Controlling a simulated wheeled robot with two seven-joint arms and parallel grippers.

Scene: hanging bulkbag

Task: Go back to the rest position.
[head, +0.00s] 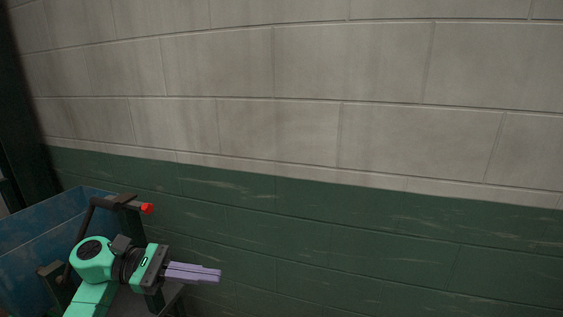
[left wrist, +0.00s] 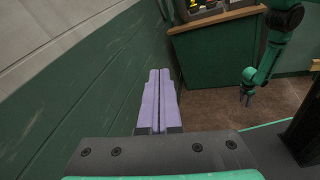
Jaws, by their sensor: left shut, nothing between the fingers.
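My left gripper (head: 220,275) is at the lower left of the head view, with its lilac fingers pointing right, in front of the wall. In the left wrist view the two fingers (left wrist: 160,73) lie side by side, closed with nothing between them. In that view a green arm that looks like my right one hangs at the right, with a small dark gripper (left wrist: 247,93) pointing down above the floor. Its fingers are too small to read. No hanging bag shows in either view.
A block wall, pale above and green below (head: 350,235), fills the head view. A blue container (head: 40,240) stands at the left, near a dark bar with a red tip (head: 147,208). The left wrist view shows a green bench with a wooden top (left wrist: 222,18) and brown floor (left wrist: 215,100).

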